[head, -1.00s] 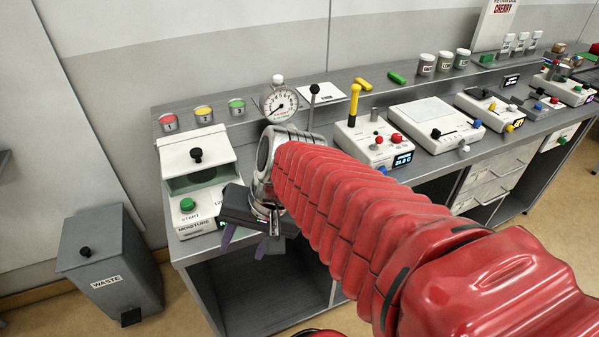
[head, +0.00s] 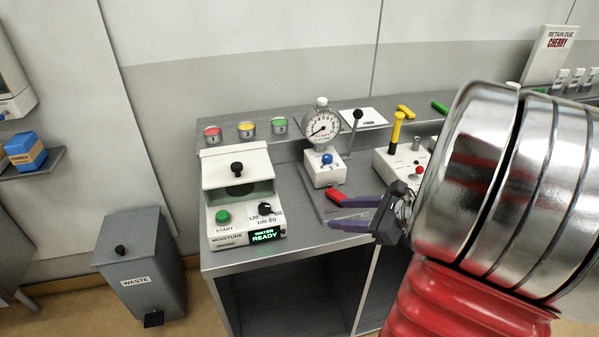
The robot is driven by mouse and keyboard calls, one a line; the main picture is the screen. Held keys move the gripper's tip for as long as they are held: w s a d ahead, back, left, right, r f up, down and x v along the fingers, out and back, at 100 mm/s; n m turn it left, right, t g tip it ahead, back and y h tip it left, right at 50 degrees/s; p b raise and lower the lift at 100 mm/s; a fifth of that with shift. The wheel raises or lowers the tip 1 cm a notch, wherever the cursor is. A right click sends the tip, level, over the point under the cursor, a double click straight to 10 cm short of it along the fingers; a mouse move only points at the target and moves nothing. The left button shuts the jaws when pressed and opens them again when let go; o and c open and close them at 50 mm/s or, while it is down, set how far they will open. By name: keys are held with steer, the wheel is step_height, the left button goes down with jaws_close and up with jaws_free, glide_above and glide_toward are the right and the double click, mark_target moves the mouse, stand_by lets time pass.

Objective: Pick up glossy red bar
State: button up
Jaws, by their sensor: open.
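A glossy red bar (head: 337,197) lies at the front of the gauge stand, in the middle of the head view. Its right part seems hidden behind the upper finger of my gripper. My gripper (head: 338,212) comes in from the right with its two purple fingers apart and pointing left. The upper finger overlaps the bar in the picture, and the lower finger shows below it. I cannot tell whether the upper finger touches the bar.
The gauge stand (head: 323,170) with its round dial is just behind the bar. A white moisture box (head: 236,172) with a green button stands to the left. A white control box (head: 385,160) with a yellow lever is to the right. A grey waste bin (head: 150,262) stands on the floor.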

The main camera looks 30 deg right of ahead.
steer(key=s+d+m+t+h, duration=0.2)
steer(key=d+m, duration=0.3)
steer(key=d, duration=0.4)
steer(key=shift+s+d+f+m+h, duration=0.15)
steer(key=shift+s+f+m+h, duration=0.25)
steer(key=shift+f, duration=0.05)
glide_toward(341, 196)
steer(key=shift+x, duration=1.85)
steer(key=shift+f, duration=0.15)
steer(key=shift+x, duration=2.55)
jaws_close()
